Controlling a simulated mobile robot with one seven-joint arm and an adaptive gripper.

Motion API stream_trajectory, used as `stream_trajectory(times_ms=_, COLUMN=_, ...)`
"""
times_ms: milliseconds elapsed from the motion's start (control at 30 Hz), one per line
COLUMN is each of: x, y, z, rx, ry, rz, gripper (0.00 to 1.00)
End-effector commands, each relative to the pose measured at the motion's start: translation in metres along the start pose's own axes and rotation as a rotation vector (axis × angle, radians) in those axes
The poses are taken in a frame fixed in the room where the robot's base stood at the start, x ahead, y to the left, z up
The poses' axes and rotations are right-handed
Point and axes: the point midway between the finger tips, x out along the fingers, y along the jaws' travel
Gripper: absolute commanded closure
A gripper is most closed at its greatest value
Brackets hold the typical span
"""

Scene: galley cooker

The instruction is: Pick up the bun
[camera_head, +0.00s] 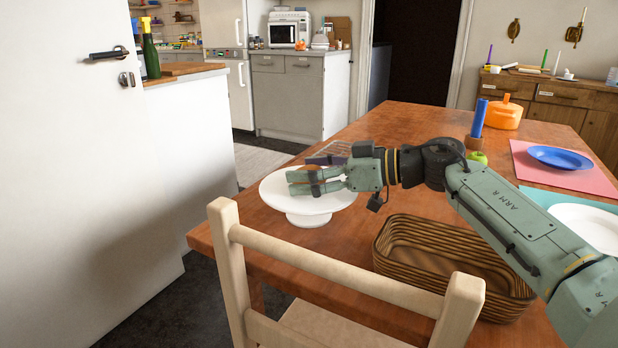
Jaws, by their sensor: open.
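The bun (312,169) is a small brown shape on the white cake stand (341,199), mostly hidden behind my gripper. My gripper (296,183) reaches in from the right, low over the stand's plate, its fingers pointing left. Its fingers are open and lie at the bun in the picture. I cannot tell whether they touch the bun or whether it sits between them.
A wicker basket (395,262) stands near the table's front edge, below my arm. A wooden chair (330,268) stands before the table. A blue candle (478,118), a green apple (478,157) and an orange pot (503,114) are farther back. The table's back left is clear.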

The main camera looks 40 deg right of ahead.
Motion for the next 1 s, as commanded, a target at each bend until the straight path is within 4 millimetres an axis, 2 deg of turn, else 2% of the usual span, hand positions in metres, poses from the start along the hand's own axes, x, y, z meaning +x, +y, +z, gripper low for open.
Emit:
stream_trajectory(times_ms=100, x=-0.0003, y=0.0, z=-0.0001, rx=0.0, ry=0.0, rz=0.0, gripper=0.29)
stream_trajectory(times_ms=733, x=-0.0007, y=0.0, z=0.0001, rx=0.0, ry=0.0, rz=0.0, gripper=0.71)
stream_trajectory(times_ms=1000, x=-0.0005, y=0.0001, z=-0.0008, rx=0.0, ry=0.0, rz=0.0, gripper=0.72)
